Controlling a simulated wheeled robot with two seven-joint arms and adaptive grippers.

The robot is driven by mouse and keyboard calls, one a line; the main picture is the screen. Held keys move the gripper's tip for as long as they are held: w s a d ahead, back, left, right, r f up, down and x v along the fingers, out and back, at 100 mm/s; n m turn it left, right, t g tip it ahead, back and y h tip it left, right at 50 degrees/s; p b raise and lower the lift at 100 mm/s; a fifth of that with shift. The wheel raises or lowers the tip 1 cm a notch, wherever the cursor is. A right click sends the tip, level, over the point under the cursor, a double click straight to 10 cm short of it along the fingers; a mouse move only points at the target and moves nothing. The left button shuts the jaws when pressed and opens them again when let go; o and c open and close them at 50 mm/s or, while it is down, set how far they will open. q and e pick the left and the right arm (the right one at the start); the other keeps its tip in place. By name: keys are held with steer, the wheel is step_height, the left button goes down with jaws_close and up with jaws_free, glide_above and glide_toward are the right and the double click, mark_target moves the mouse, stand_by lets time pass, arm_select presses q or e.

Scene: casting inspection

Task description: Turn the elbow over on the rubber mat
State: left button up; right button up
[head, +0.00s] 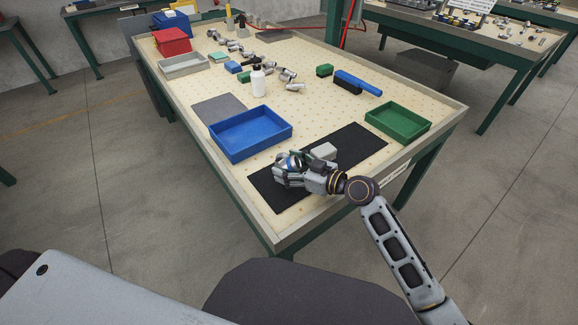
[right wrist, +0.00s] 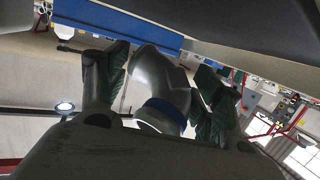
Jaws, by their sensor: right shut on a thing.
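The elbow (right wrist: 152,78) is a grey metal pipe bend with a blue band, held between the two dark ribbed finger pads of my right gripper (right wrist: 162,70) in the right wrist view. In the head view the elbow (head: 292,159) is small and partly hidden by the fingers of the right gripper (head: 284,172). The gripper is over the left half of the black rubber mat (head: 358,143). I cannot tell whether the elbow touches the mat. My left gripper is not in view.
A blue tray (head: 250,142) stands behind to the left, a green tray (head: 398,130) to the right. A white bottle (head: 258,80) and several metal fittings are farther back. The mat's right part is clear.

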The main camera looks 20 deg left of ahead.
steer(key=shift+r, duration=0.1)
steer(key=shift+f+b, duration=0.3)
stand_by(0.3)
steer(key=o, duration=1.6)
steer(key=shift+o, duration=0.3)
steer(key=shift+f, duration=0.15)
steer(key=shift+r, duration=5.1)
